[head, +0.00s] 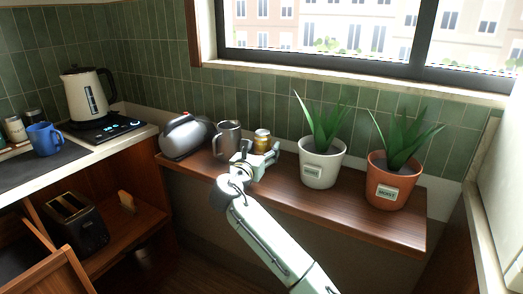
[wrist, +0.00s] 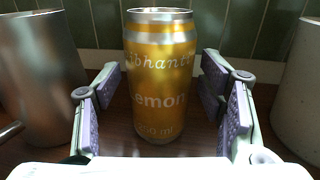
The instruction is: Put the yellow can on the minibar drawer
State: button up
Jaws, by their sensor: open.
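The yellow can (head: 262,136), silver-rimmed with "Lemon" lettering, stands upright on the brown wooden ledge under the window. It fills the middle of the wrist view (wrist: 161,75). My gripper (head: 256,160) is open at the can. In the wrist view its purple-padded fingers stand on either side of the can, with a gap at each side. The can's lower part is hidden by my gripper in the head view. A wooden front (head: 52,274) at the lower left may be the minibar drawer; I cannot tell for sure.
A metal mug (head: 228,139) stands close left of the can, with a silver toaster-like appliance (head: 185,137) beyond. A white potted plant (head: 320,168) is close right; a terracotta one (head: 391,186) stands farther right. A black toaster (head: 76,222) sits on the lower left shelf.

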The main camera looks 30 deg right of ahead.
jog(key=shift+r, duration=0.25)
jog(key=shift+s+a+f, duration=0.15)
jog(key=shift+s+a, duration=0.05)
jog(key=shift+a, duration=0.05)
jog(key=b+v, duration=0.2)
jog(key=v, duration=0.9)
jog(key=shift+s+a+b, duration=0.1)
jog(key=shift+a+b, duration=0.1)
jog(key=shift+b, duration=0.1)
